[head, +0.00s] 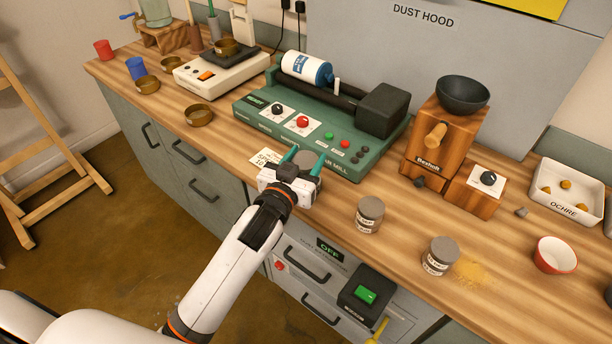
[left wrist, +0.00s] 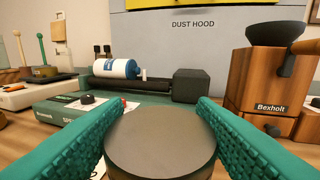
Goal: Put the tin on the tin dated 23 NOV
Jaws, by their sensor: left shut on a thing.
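My left gripper (head: 304,166) is shut on a tin with a grey lid (head: 303,158), in front of the green mill. In the left wrist view the tin's round lid (left wrist: 160,140) sits upright between the two teal fingers. Two more grey-lidded tin shapes stand on the counter to the right: one nearer tin (head: 370,214) and one farther right (head: 438,256). Each carries small pale labels, too small to read. I cannot tell whether each is one tin or two stacked, nor which is dated 23 NOV. My right gripper is not in view.
The green mill (head: 255,107) with a white bottle (head: 306,68) stands behind the gripper. A wooden grinder (head: 437,140) stands behind the tins. Yellow powder (head: 474,272) and a red bowl (head: 555,255) lie to the right. A paper card (head: 264,157) lies left of the gripper.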

